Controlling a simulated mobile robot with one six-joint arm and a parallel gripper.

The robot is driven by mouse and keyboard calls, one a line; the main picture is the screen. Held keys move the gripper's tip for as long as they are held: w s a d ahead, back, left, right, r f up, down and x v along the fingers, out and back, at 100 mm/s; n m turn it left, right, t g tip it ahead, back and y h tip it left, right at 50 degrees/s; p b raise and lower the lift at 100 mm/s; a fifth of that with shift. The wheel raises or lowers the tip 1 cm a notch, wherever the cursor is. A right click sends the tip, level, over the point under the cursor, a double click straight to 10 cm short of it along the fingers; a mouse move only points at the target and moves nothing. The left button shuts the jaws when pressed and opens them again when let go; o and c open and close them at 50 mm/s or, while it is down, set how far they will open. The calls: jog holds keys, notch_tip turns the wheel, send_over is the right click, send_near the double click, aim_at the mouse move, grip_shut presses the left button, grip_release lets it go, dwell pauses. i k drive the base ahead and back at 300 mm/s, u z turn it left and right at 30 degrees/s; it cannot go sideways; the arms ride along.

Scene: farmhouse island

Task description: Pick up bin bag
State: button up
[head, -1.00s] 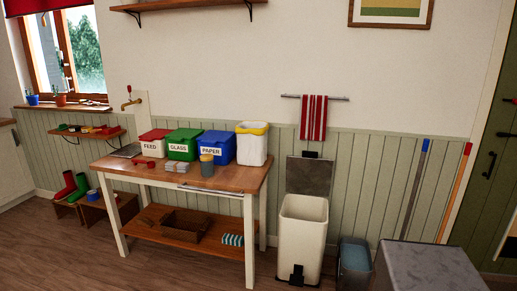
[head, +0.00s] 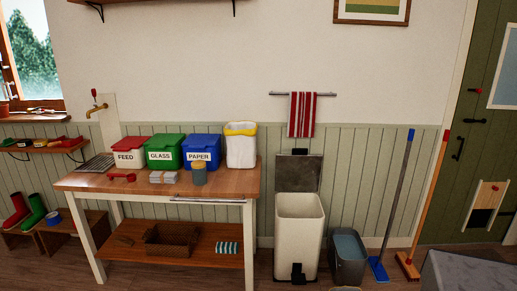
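The likely bin bag is a white, upright bag with a yellow top edge (head: 241,148). It stands at the right end of the wooden workbench (head: 225,183), just right of the blue PAPER box (head: 202,150). A cream pedal bin (head: 299,235) stands on the floor right of the bench with its dark lid (head: 299,172) up. The inside of the bin is mostly hidden. My gripper is not in view.
A grey bucket (head: 347,258), blue broom (head: 379,268) and orange broom (head: 407,266) stand right of the bin. A grey surface (head: 470,272) fills the lower right corner.

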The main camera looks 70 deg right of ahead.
aim_at(241, 137)
jog(key=z, duration=0.55)
jog(key=i, duration=0.5)
jog(key=z, duration=0.7)
jog(key=i, duration=0.6)
jog(key=z, duration=0.35)
